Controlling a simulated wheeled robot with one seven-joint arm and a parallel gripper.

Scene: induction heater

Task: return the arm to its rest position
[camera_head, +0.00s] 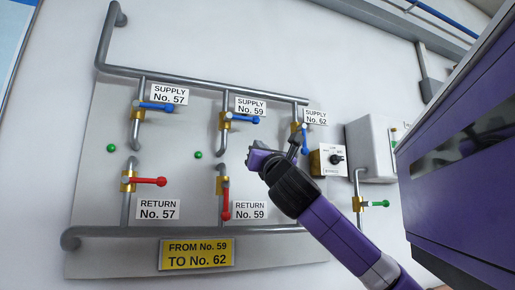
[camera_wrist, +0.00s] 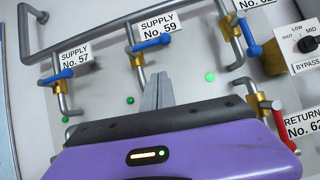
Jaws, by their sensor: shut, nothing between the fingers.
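My gripper (camera_head: 292,146) is in front of the right part of the pipe panel, near the Supply No. 62 valve, with my purple arm reaching up from the lower right. Its fingers (camera_wrist: 159,90) are together and empty in the wrist view, pointing at bare panel below the Supply No. 59 valve. Whether anything touches the panel is unclear. The gripper body hides the Return No. 62 valve in the head view; part of its red handle (camera_wrist: 285,138) shows in the wrist view.
Blue handles of Supply No. 57 (camera_head: 157,106) and Supply No. 59 (camera_head: 243,119) point right; Supply No. 62 (camera_head: 305,139) points down. Red Return No. 57 (camera_head: 150,181) points right; Return No. 59 (camera_head: 226,205) points down. A selector box (camera_head: 328,160) and grey box (camera_head: 370,148) stand right.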

